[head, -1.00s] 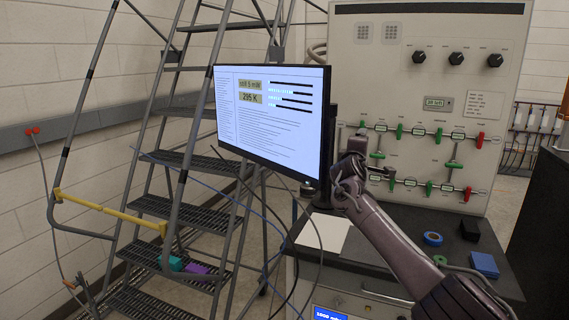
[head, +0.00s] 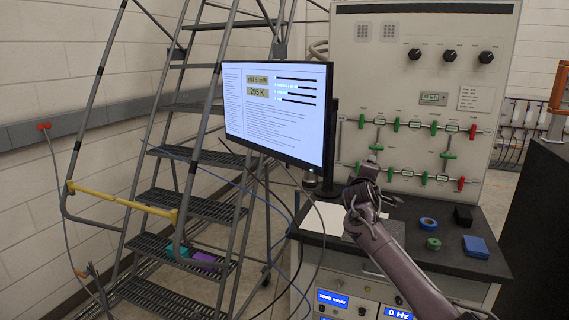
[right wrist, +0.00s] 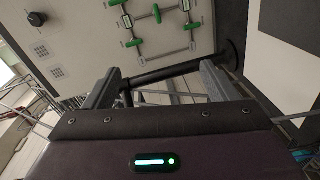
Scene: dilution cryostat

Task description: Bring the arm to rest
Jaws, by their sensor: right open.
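My right gripper (head: 369,170) is over the bench, in front of the valve panel (head: 413,101) and just right of the monitor (head: 279,115). Its arm comes in from the lower right. In the right wrist view the two fingers of my right gripper (right wrist: 160,78) stand apart with nothing held between them. A dark bar, probably the monitor's stand, crosses the view beyond them. Green valve handles (right wrist: 158,14) show farther off. My left gripper is out of view.
The bench top (head: 452,217) carries a blue tape roll (head: 428,223), a green roll (head: 433,243), a blue block (head: 475,246) and a black block (head: 463,215). A white sheet (head: 327,219) lies below the monitor. A stair ladder (head: 190,205) and loose cables are at left.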

